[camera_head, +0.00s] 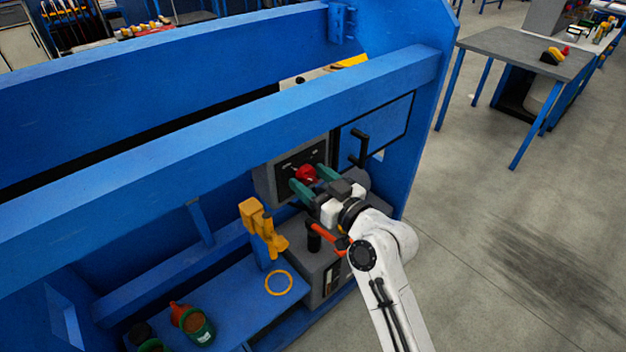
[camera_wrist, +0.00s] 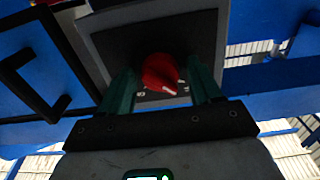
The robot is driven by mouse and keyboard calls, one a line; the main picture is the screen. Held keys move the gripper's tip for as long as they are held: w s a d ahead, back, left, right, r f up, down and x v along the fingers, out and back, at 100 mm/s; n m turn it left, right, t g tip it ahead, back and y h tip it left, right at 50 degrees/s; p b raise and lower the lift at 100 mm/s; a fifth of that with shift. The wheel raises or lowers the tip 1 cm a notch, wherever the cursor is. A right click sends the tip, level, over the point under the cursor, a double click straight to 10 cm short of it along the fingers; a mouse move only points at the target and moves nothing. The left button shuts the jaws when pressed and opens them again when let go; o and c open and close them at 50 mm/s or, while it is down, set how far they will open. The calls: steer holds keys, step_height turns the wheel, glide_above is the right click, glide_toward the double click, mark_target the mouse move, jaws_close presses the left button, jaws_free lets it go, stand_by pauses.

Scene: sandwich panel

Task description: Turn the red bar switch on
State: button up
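The red bar switch (camera_head: 307,173) is a rounded red knob on the dark face of a grey control box (camera_head: 263,185). In the wrist view the red bar switch (camera_wrist: 160,71) shows a pale mark at its lower right edge. My gripper (camera_head: 306,178) is at the box front, with one green finger on each side of the switch. In the wrist view my gripper (camera_wrist: 160,76) is open, with a gap visible between each finger and the knob. Whether the fingertips reach past the knob's face is hard to tell. Small labels beneath the knob are too small to read.
A black handle (camera_head: 361,148) sticks out from the blue panel right of the box. Blue beams (camera_head: 200,146) run above it. A yellow tool-like object (camera_head: 262,228), an orange-red lever (camera_head: 328,236), a yellow ring (camera_head: 279,283) and green pots (camera_head: 199,331) are below. Open floor lies right.

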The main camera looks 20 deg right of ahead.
steer(key=c, duration=0.9)
steer(key=shift+o, duration=0.2)
steer(key=shift+m, duration=0.3)
steer(key=m+p, duration=0.1)
steer(key=m, duration=0.2)
steer(key=shift+r+m, duration=0.1)
steer(key=shift+m, duration=0.3)
steer(key=m+p, duration=0.2)
steer(key=m, duration=0.2)
steer(key=m+p, duration=0.3)
steer(key=m, duration=0.2)
steer(key=shift+r, duration=0.1)
steer(key=shift+m+p, duration=1.1)
steer(key=shift+m, duration=1.2)
